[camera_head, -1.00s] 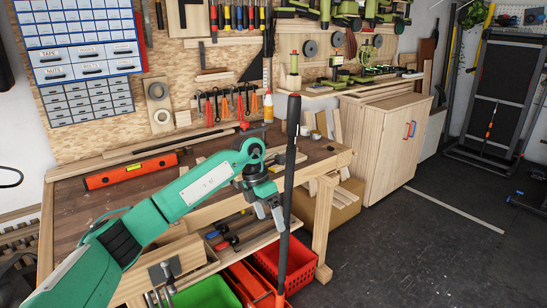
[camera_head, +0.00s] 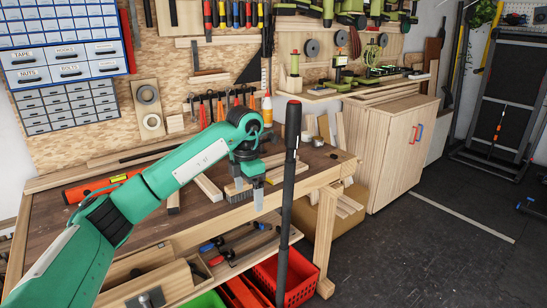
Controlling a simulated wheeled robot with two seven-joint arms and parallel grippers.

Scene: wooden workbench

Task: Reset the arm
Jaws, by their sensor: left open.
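My green left arm comes in from the lower left and reaches over the wooden workbench (camera_head: 60,225). My left gripper (camera_head: 250,192) hangs at its end, pointing down near the front edge of the bench. Its two grey fingers are apart, and I see nothing between them. My right arm and right gripper are not in view.
A black upright pole (camera_head: 287,190) stands close to the right of my left gripper. An orange level (camera_head: 85,190) and wood strips (camera_head: 208,188) lie on the bench. Red crates (camera_head: 295,280) sit below.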

